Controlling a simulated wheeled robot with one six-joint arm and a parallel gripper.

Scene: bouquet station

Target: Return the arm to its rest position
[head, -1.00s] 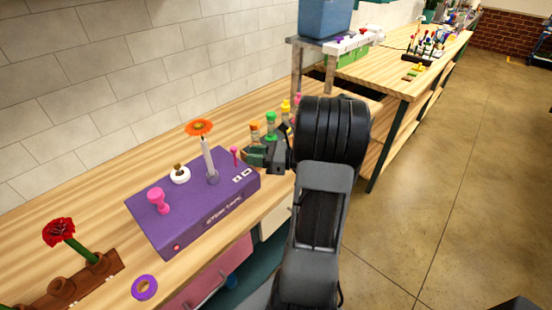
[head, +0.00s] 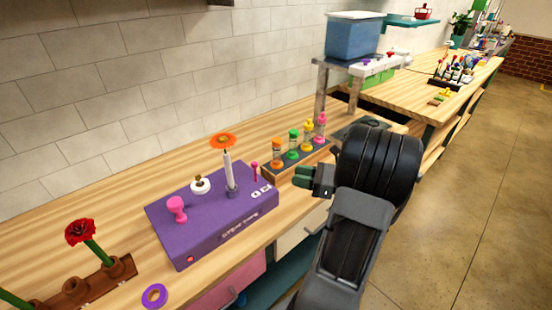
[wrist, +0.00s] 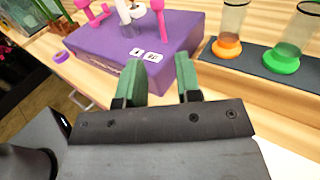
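My gripper (head: 306,178) is at the front edge of the bench, just right of the purple stem tape box (head: 215,220). In the wrist view my gripper (wrist: 160,78) shows two green fingers apart with nothing between them. The purple box (wrist: 150,40) lies beyond the fingertips, apart from them. My arm reaches up from the lower right in the head view. An orange flower (head: 222,140) stands on the box in a white holder (head: 228,170).
A rack with several coloured-capped vials (head: 293,150) stands close behind my gripper. A red flower (head: 81,232) leans in a brown holder (head: 88,287) at left. A purple ring (head: 154,295) lies near the front edge. A blue bin (head: 354,37) sits on a raised shelf. Open floor lies right.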

